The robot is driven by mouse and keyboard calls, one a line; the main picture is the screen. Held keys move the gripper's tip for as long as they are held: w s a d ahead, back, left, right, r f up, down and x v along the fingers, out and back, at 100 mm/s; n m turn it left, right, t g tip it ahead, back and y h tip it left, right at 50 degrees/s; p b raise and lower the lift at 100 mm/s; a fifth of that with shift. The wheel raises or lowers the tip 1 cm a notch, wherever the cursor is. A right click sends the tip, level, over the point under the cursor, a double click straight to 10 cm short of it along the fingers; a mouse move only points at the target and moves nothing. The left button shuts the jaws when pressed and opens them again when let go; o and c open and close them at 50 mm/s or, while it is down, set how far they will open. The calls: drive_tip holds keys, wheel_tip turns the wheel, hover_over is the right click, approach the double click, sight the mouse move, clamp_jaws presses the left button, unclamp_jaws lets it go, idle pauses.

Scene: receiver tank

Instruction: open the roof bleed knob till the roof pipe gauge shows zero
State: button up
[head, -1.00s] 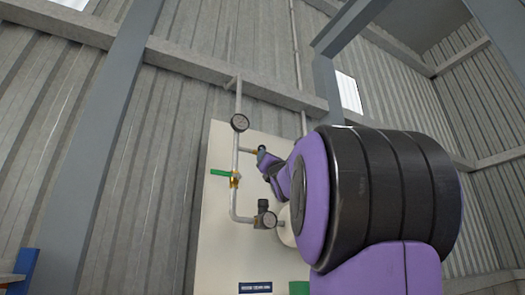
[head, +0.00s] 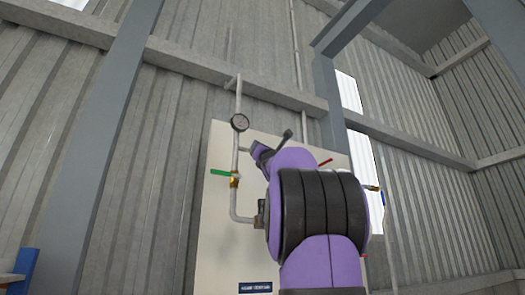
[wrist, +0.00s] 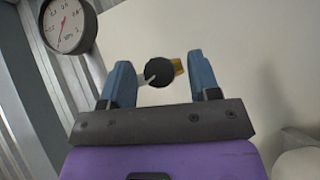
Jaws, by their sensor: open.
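A round black knob (wrist: 158,72) with a pale pointer mark on its left side and a brass part behind it shows in the wrist view. My gripper (wrist: 162,82) is open, with one blue finger on each side of the knob and a visible gap to each. I cannot tell how deep the fingers reach. The knob is not clear in the head view, where my arm covers that area.
The pale panel (head: 220,240) stands behind. A red-handled fitting (head: 325,163) shows right of my wrist. A grey steel column (head: 100,130) stands left.

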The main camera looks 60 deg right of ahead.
drive_tip(key=c, duration=0.9)
drive_tip(key=shift+m, duration=0.4)
drive_tip(key=shift+a+r+m+g+h, duration=0.1)
drive_tip(key=shift+m+g+h, duration=1.3)
drive_tip(key=shift+m+g, duration=0.3)
drive_tip(key=shift+s+m, duration=0.1)
drive_tip(key=shift+m, duration=0.4)
drive_tip(key=shift+m+g+h, duration=0.4)
drive_tip(key=shift+m+g, duration=0.4)
drive_tip(key=o, duration=0.9)
